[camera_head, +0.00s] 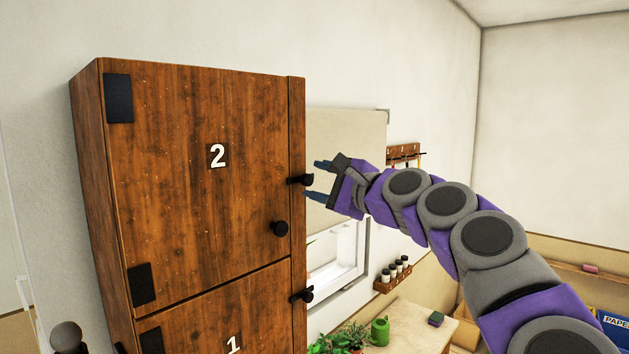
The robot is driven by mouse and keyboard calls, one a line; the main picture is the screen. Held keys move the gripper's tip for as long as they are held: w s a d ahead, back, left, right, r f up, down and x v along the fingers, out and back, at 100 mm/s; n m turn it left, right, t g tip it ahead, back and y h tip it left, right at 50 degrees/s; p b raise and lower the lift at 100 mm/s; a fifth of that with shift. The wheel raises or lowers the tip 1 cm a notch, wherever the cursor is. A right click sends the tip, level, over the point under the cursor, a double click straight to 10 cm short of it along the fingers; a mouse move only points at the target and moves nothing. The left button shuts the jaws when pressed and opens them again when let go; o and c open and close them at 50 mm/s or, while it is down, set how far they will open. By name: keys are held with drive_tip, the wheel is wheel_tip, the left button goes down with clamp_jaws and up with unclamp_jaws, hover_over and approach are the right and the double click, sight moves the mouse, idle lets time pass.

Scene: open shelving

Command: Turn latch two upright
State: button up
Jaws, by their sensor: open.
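A tall wooden cabinet (188,98) stands at the left, its upper door marked 2 (200,200) and the door below marked 1 (225,318). The black latch on the right frame beside door 2 (305,180) looks roughly horizontal, pointing right. A round black knob (280,229) sits on door 2, lower and to the left of that latch. My gripper (320,180) is open, just right of the latch, its blue-grey fingers pointing left, one above and one below the latch's height. I cannot tell whether they touch it.
A second black latch (302,295) sits lower on the frame beside door 1. Behind are a window (338,258), a small rack of jars (393,274), and a table (408,322) with a green watering can (380,330). The space above my arm is clear.

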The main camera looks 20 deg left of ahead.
drive_tip(key=shift+a+f, duration=0.2)
drive_tip(key=shift+a, duration=1.1)
drive_tip(key=shift+c, duration=1.2)
drive_tip(key=shift+d, duration=0.3)
drive_tip(key=c, duration=0.5)
drive_tip(key=shift+c, duration=1.2)
